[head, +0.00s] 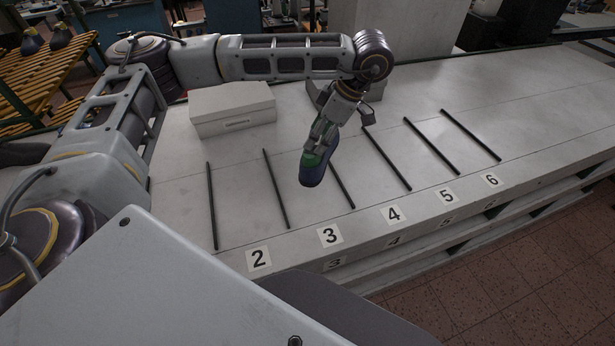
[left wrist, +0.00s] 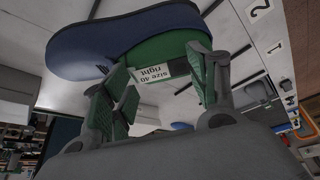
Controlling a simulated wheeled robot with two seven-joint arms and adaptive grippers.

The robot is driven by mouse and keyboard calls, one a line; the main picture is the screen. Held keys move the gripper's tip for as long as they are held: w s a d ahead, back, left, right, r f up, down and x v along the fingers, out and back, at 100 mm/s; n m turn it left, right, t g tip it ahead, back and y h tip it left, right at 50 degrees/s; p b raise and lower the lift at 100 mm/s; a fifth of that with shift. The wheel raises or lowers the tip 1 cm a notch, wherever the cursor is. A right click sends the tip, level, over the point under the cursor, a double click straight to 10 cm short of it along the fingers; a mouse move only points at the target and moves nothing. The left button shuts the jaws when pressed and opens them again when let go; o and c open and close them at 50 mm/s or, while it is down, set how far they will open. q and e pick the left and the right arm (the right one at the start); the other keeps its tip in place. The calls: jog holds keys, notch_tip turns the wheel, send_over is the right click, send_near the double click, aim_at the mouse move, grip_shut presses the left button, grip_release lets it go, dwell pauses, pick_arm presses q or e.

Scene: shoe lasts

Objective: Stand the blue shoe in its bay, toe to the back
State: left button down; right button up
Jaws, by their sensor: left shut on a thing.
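The blue shoe (head: 313,172) is a last with a blue body and a green upper part; it also shows large in the left wrist view (left wrist: 90,48), with a white "size 40 right" label on the green. My left gripper (head: 322,135) is shut on the green part, its pads on either side in the wrist view (left wrist: 160,88). The shoe hangs with its rounded blue end toward the front of the bench, covering part of the rod between bays 3 and 4. Its height above the bench is hard to tell. My right gripper is not in view.
Black rods divide the pale bench (head: 540,85) into bays with number cards such as 3 (head: 330,235) and 4 (head: 394,214) along the front edge. The visible bays look empty. A white box (head: 233,108) stands behind at the left. A slatted rack (head: 40,80) is far left.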

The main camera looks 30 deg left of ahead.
pick_arm(q)
jog(key=shift+s+a+r+n+g, duration=0.1)
jog(key=shift+s+n+g, duration=0.1)
jog(key=shift+n, duration=0.4)
jog(key=shift+s+r+n+g, duration=0.1)
jog(key=shift+n+g, duration=0.1)
jog(key=shift+n, duration=0.4)
jog(key=shift+s+a+n+g+h, duration=0.1)
jog(key=shift+n+g+h, duration=0.25)
jog(key=shift+n, duration=0.75)
jog(key=shift+n+g+h, duration=0.35)
jog(key=shift+n, duration=0.75)
jog(key=shift+f+b, duration=0.3)
jog(key=shift+f, duration=2.8)
jog(key=shift+f, duration=1.85)
jog(key=shift+c, duration=2.1)
grip_release()
jog(key=shift+f, duration=0.1)
